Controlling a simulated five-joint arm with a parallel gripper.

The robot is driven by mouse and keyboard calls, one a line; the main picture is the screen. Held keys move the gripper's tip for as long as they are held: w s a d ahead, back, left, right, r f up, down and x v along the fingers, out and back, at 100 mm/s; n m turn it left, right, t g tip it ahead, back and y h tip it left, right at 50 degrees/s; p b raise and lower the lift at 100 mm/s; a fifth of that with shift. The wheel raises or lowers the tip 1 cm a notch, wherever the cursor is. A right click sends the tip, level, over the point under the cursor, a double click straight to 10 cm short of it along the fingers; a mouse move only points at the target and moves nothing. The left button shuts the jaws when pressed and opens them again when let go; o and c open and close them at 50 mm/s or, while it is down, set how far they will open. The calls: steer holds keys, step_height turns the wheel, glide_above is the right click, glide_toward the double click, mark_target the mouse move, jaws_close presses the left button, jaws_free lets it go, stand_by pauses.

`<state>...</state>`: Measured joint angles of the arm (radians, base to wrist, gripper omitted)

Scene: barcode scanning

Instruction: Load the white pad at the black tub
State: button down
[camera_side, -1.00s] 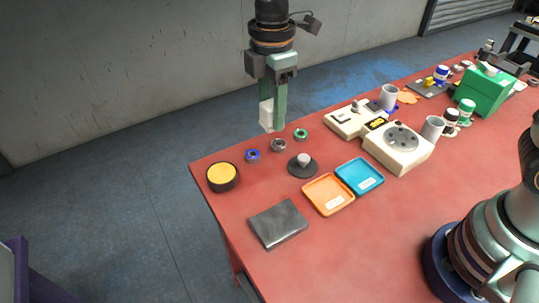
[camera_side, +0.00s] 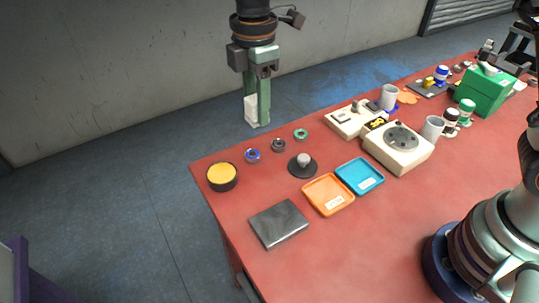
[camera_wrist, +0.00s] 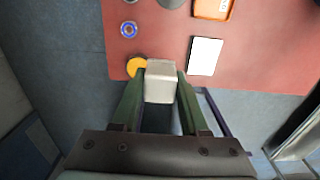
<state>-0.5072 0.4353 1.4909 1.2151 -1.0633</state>
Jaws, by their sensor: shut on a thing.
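My gripper (camera_side: 257,119) is shut on the white pad (camera_side: 251,111), a small pale block, and holds it in the air above and beyond the table's left end. In the wrist view the white pad (camera_wrist: 161,88) sits between the two green fingers. The black tub (camera_side: 223,187) is a low round tub with a yellow inside, standing at the table's left corner. The pad is apart from it, higher and to its right in the side view. In the wrist view the tub's yellow inside (camera_wrist: 134,66) shows just left of the pad, partly hidden.
A blue ring (camera_side: 252,156), a grey ring (camera_side: 279,145) and a green ring (camera_side: 301,134) lie near the back edge. A dark knobbed disc (camera_side: 302,167), an orange tray (camera_side: 320,181), a blue tray (camera_side: 372,170) and a grey plate (camera_side: 279,223) lie nearby. Bare red table surrounds the tub.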

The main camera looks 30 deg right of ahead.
glide_above(221, 173)
step_height(221, 173, down, 8)
steer(key=f, duration=0.1)
steer(key=shift+f, duration=2.85)
steer(key=shift+f, duration=0.5)
steer(key=shift+r, duration=0.1)
step_height(221, 173, up, 7)
steer(key=shift+d, duration=0.15)
stand_by(0.5)
